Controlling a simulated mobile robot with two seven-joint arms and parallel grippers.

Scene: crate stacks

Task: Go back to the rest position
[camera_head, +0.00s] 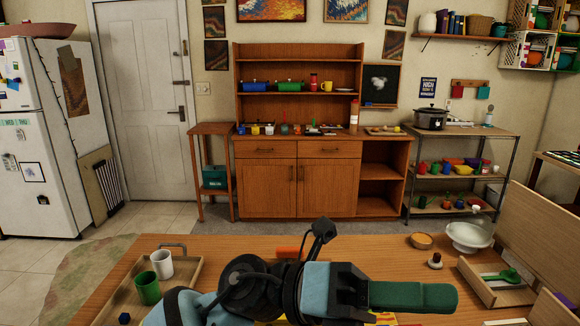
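My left arm comes in from the lower left and crosses the front of the wooden table. My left gripper (415,296) points right, low over the table's middle, with a long dark green part at its end. It is seen from the side, so the gap between its fingers is hidden and I cannot tell whether it is open or shut. My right gripper is not in view.
A wooden tray (187,278) at left holds a white mug (161,264) and a green mug (148,288). At right are a white bowl (470,236), a small wooden bowl (421,241) and an open wooden box (481,283). A cabinet (297,185) stands behind.

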